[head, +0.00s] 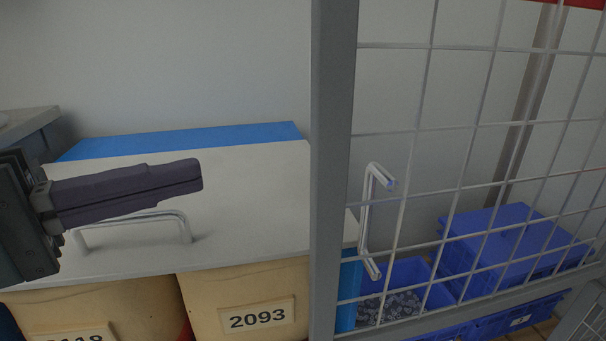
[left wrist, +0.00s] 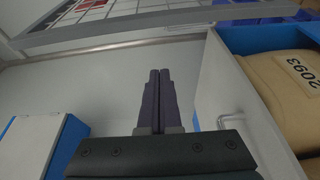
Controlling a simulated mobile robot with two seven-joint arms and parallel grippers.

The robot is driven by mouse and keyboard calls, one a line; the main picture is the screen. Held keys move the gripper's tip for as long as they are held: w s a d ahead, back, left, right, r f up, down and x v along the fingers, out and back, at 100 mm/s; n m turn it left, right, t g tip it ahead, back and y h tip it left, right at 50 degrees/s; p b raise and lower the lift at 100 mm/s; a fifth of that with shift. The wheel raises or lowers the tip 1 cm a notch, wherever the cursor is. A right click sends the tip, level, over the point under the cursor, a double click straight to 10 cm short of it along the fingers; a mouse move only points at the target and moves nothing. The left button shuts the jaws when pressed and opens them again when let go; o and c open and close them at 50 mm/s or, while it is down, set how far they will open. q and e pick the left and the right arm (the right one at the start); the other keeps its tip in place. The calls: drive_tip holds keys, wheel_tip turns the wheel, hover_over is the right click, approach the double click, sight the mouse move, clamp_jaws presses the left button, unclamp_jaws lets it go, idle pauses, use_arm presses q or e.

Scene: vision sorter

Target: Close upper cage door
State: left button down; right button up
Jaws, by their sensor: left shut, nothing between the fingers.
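The cage door (head: 333,150) is a grey-framed wire mesh panel filling the right half of the head view. A silver U-shaped handle (head: 367,225) is fixed near its left upright. In the left wrist view, the door's frame and mesh (left wrist: 120,32) cross the top. My left gripper (head: 201,175) is shut and empty, left of the door and apart from it, in front of the white-topped cabinet. Its closed fingers (left wrist: 159,72) point up toward the door frame in the left wrist view. My right gripper is not in view.
A white-topped cabinet (head: 250,175) with a silver handle (head: 135,222) stands at left. Below it are tan bins, one labelled 2093 (head: 258,317). Behind the mesh are blue crates (head: 510,240) and a blue bin of small grey parts (head: 385,307).

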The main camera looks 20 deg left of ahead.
use_arm(q)
drive_tip(key=p+x, duration=0.1)
drive_tip(key=x, duration=1)
drive_tip(key=s, duration=0.1)
drive_tip(key=s+d, duration=0.1)
drive_tip(key=s+p, duration=0.1)
drive_tip(key=shift+s+d+r, duration=0.25)
drive_tip(key=shift+s+d, duration=0.05)
drive_tip(key=shift+s, duration=0.1)
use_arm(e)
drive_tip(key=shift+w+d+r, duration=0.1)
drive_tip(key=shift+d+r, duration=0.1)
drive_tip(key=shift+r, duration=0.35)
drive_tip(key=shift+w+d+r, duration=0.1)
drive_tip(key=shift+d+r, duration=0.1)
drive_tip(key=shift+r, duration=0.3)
